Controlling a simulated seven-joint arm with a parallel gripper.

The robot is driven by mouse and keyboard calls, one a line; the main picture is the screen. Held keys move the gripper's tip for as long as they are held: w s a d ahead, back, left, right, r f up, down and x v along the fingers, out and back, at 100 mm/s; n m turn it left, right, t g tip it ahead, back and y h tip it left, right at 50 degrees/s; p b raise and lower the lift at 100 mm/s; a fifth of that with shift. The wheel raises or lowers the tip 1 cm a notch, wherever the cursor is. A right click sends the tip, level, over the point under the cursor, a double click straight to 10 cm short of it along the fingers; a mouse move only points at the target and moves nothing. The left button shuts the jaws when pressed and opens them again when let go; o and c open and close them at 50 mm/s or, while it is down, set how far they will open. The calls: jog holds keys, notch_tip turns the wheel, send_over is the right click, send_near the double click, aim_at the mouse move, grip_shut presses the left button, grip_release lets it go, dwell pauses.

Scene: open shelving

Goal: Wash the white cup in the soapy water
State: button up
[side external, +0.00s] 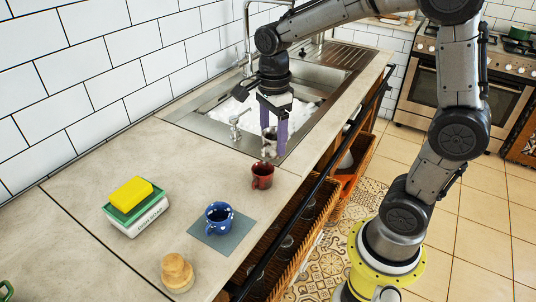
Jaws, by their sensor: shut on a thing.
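My gripper (272,143), with purple fingers, points down over the near end of the sink. It is shut on a small greyish cup-like thing (269,131), partly hidden by the fingers. Its colour and shape are hard to make out, and no other white cup shows. The soapy water (228,108) is white foam in the metal sink basin (318,76), left of and behind the gripper. I cannot tell whether the held thing touches the foam.
A red mug (262,176) stands on the counter just in front of the sink. A blue spotted mug (219,217) stands on a grey mat (240,231). A dish-soap box with sponges (134,202) and a wooden brush (177,271) are nearer. A tap (247,40) rises behind the basin.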

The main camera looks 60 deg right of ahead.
jog(key=w+d+r+m, duration=0.1)
jog(key=w+d+r, duration=0.1)
jog(key=w+d, duration=0.45)
jog(key=w+d+r+m, duration=0.2)
jog(key=w+d+r, duration=0.15)
jog(key=w, duration=0.55)
jog(key=w+d+f+m, duration=0.1)
jog(key=w+d+f, duration=0.15)
jog(key=d, duration=0.25)
jog(key=w+d+f, duration=0.2)
jog(key=d+f, duration=0.1)
jog(key=d, duration=0.3)
jog(key=d+f+m, duration=0.2)
jog(key=d+f, duration=0.4)
notch_tip(320, 180, down, 15)
jog(key=shift+s+f, duration=0.15)
jog(key=shift+s, duration=0.25)
jog(key=shift+w+d, duration=0.15)
jog(key=shift+w+d, duration=0.4)
jog(key=shift+w, duration=0.45)
